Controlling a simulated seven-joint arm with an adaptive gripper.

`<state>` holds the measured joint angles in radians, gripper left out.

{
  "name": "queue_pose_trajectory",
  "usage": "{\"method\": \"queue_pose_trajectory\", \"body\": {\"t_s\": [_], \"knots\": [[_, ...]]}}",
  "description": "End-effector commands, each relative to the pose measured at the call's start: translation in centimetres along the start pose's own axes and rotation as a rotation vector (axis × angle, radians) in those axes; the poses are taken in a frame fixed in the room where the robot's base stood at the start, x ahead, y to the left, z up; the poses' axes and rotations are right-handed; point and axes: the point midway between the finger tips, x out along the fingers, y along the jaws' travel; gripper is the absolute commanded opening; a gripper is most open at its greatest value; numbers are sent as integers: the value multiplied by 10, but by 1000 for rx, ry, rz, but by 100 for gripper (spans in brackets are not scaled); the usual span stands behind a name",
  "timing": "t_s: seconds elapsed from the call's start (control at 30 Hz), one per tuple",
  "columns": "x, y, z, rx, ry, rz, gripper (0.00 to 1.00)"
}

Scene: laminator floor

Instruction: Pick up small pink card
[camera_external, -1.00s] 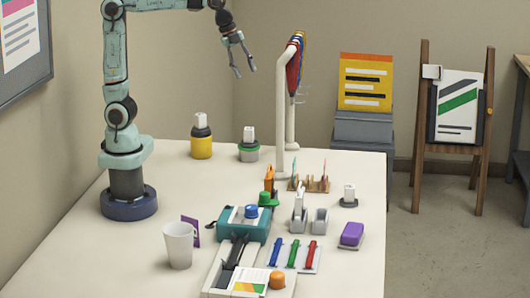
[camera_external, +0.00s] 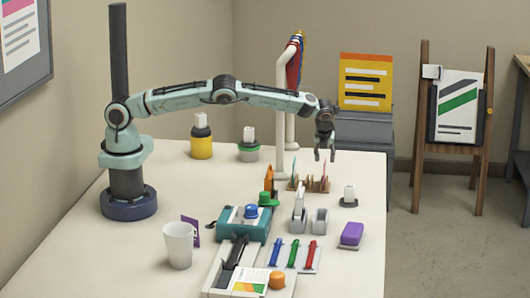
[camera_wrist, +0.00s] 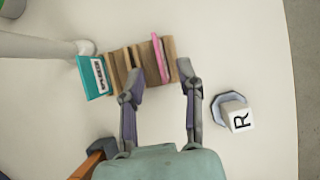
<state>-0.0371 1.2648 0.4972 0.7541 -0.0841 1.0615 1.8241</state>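The small pink card (camera_wrist: 159,58) stands on edge in a slot of a wooden rack (camera_wrist: 118,62), near the rack's right end in the wrist view. In the external view the pink card (camera_external: 324,172) is a thin sliver at the right of the rack (camera_external: 308,186). My gripper (camera_wrist: 161,76) is open and empty above the rack, its fingertips on either side of the pink card. In the external view my gripper (camera_external: 324,157) points down just above the card. Whether the fingers touch anything is hard to tell.
A teal card (camera_wrist: 93,77) stands at the rack's left end. A white block marked R (camera_wrist: 238,117) on a grey base sits to the right. A white stand post (camera_external: 281,125) rises close behind the rack.

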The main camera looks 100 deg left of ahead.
Motion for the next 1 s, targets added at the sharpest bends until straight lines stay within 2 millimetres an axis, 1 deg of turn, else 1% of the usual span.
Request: {"method": "queue_pose_trajectory", "body": {"t_s": [0.03,0.1,0.23,0.37,0.57,0.6,0.7,1.0], "knots": [[10,1,0,-1,0,3,35],[21,1,0,-2,1,3,35],[36,0,0,-1,1,2,35],[43,0,0,-3,1,0,35],[43,0,0,-2,1,0,35],[43,0,0,-2,1,0,28],[43,0,0,-2,1,0,0],[43,0,0,-2,1,0,0]]}}
